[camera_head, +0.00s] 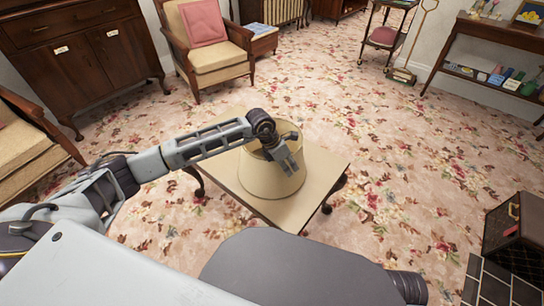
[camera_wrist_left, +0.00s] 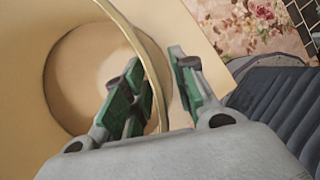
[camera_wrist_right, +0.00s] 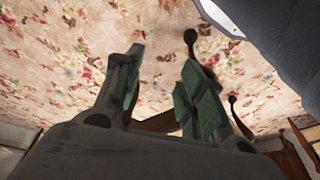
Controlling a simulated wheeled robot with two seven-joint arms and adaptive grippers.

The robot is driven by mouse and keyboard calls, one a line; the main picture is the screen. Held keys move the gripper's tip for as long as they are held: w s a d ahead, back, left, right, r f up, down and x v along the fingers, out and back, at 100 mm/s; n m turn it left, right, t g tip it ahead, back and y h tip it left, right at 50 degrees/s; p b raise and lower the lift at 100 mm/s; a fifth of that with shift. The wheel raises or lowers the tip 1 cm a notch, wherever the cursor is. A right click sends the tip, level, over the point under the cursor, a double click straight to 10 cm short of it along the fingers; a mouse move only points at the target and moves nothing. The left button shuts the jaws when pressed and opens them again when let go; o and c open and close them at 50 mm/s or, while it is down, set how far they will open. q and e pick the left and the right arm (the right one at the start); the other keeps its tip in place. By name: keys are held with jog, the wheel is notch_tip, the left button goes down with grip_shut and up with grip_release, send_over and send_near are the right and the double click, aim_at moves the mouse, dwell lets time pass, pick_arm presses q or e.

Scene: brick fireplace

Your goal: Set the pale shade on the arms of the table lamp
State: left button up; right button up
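The pale shade (camera_head: 262,180) stands upright on a small low table (camera_head: 318,165), its wide open top facing up. My left gripper (camera_head: 291,158) is over the shade's right rim. In the left wrist view my left gripper (camera_wrist_left: 158,75) is open, with one finger inside the shade (camera_wrist_left: 90,20) and the other outside; the rim runs between them with a gap. Through the shade I see only the pale tabletop. My right gripper (camera_wrist_right: 163,75) is open and empty in the right wrist view, over the carpet. It does not show in the head view. I cannot see the table lamp.
Patterned carpet surrounds the table and is mostly clear. An armchair with a pink cushion (camera_head: 203,22) and a dark cabinet (camera_head: 85,60) stand at the back left. A shelf unit (camera_head: 492,75) is at the right, and a dark box (camera_head: 515,235) is at the lower right.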

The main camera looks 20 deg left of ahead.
pick_arm(q)
grip_shut()
jog(key=shift+r, duration=0.2)
jog(key=shift+r, duration=0.55)
notch_tip(320, 180, up, 7)
jog(key=shift+p, duration=1)
jog(key=shift+r, duration=0.8)
pick_arm(e)
jog(key=f, duration=0.3)
jog(key=shift+s+d+f+g, duration=0.2)
jog(key=shift+d+g, duration=0.1)
jog(key=shift+g, duration=0.1)
jog(key=shift+w+r, duration=0.1)
